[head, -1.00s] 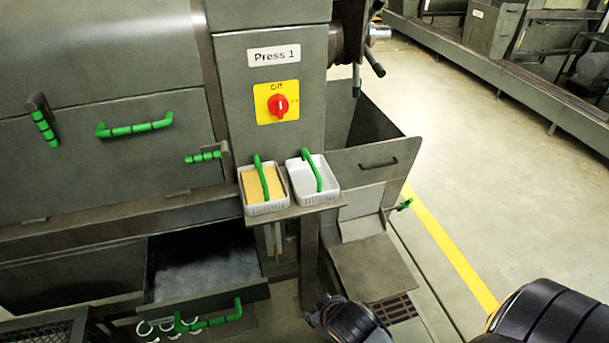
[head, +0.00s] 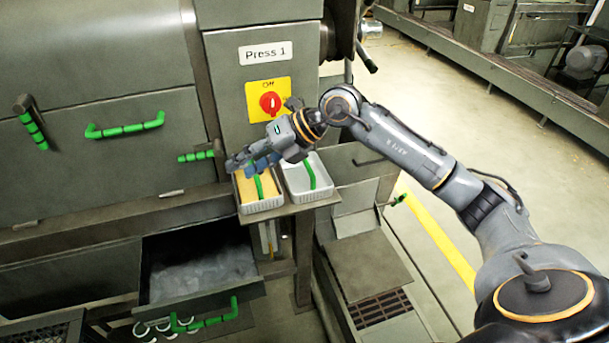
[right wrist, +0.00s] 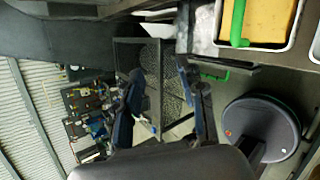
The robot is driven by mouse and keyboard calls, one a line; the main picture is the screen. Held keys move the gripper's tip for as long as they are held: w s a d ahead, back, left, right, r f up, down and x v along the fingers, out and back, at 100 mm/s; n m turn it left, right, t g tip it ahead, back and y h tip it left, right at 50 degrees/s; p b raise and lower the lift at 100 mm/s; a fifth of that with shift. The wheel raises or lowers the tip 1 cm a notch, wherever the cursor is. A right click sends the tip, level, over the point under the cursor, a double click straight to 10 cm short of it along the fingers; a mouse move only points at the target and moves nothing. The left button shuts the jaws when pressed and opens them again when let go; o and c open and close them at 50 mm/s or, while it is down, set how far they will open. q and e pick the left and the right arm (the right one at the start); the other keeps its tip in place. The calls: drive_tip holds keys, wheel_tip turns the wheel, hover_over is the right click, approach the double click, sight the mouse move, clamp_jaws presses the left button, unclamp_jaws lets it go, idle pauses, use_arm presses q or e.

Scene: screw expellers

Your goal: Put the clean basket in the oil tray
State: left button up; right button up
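A white basket with a green handle and an empty-looking inside (head: 297,181), likely the clean one, stands on a small shelf under the Press 1 switch. Beside it on the left is a like basket with yellow content (head: 247,194); this basket also shows in the right wrist view (right wrist: 268,22). An open drawer with a cloudy grey content and a green handle (head: 165,297), possibly the oil tray, is below left. My right gripper (head: 243,164) is above the yellow-filled basket's back edge, pointing left. Its fingers are apart and empty in the right wrist view. My left gripper is out of view.
The red switch (head: 270,102) is just above my right gripper. The shelf (head: 290,209) juts out from the press frame. An open-topped metal bin (head: 362,160) stands right of the baskets, partly behind my right arm. Floor (head: 480,130) is clear to the right.

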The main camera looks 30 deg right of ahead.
sight(306, 160)
drive_tip(key=d+r+m+h, duration=0.2)
drive_tip(key=d+h, duration=0.6)
drive_tip(key=d, duration=0.9)
drive_tip(key=shift+m+g, duration=0.3)
drive_tip(key=p+x, duration=0.2)
drive_tip(key=x, duration=0.2)
drive_tip(key=p+x, duration=0.2)
drive_tip(key=x, duration=0.2)
drive_tip(key=d+p+x, duration=0.1)
drive_tip(key=p+x, duration=0.1)
drive_tip(key=x, duration=0.3)
drive_tip(key=shift+w+f, duration=0.25)
drive_tip(key=shift+f, duration=0.2)
drive_tip(key=shift+f+b, duration=0.2)
drive_tip(key=shift+b, duration=0.2)
clamp_jaws()
